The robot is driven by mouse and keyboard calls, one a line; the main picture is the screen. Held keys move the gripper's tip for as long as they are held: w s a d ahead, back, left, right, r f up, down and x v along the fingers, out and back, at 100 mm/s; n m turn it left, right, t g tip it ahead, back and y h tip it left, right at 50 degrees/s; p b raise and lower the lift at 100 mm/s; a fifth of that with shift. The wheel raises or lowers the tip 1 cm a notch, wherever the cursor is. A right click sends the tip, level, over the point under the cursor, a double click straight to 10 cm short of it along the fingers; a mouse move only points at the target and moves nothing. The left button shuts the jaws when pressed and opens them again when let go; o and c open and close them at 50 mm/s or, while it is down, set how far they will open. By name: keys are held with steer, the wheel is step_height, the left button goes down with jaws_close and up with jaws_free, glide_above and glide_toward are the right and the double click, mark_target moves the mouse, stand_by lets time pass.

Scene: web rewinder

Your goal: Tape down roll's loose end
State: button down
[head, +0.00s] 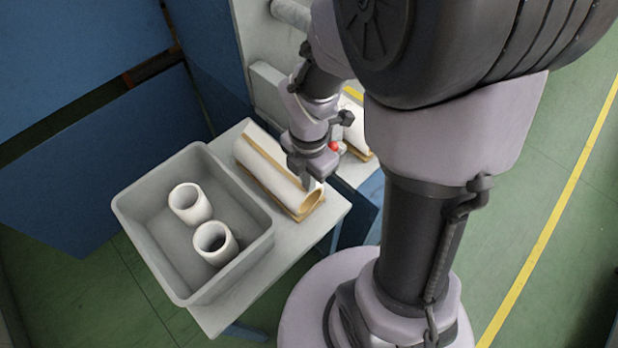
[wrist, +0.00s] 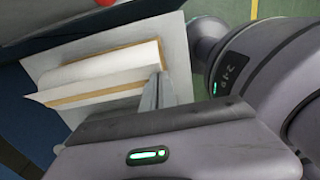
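A white roll (head: 277,164) lies on its side on a brown cradle (head: 310,211) at the table's right edge. A brown strip runs along the roll's length; I cannot tell whether it is tape or part of the cradle. In the wrist view the roll (wrist: 100,70) shows with a pale flap (wrist: 40,97) sticking out at its left, which looks like its loose end. My gripper (head: 307,182) points down at the roll's right side, close to its near end. Its fingers (wrist: 160,88) look close together, the gap unclear. I cannot tell whether they touch the roll.
A grey bin (head: 150,235) with two short white cores (head: 190,203) stands on the pale table (head: 322,222) left of the roll. A second white roll (head: 356,132) and a red button (head: 334,146) are behind my gripper. Blue panels (head: 90,170) stand at the left.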

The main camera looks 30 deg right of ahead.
steer(key=shift+f, duration=0.2)
steer(key=c, duration=2.1)
jaws_free()
steer(key=shift+c, duration=0.2)
steer(key=o, duration=0.5)
step_height(320, 180, up, 17)
steer(key=p, duration=0.7)
steer(key=shift+r, duration=0.2)
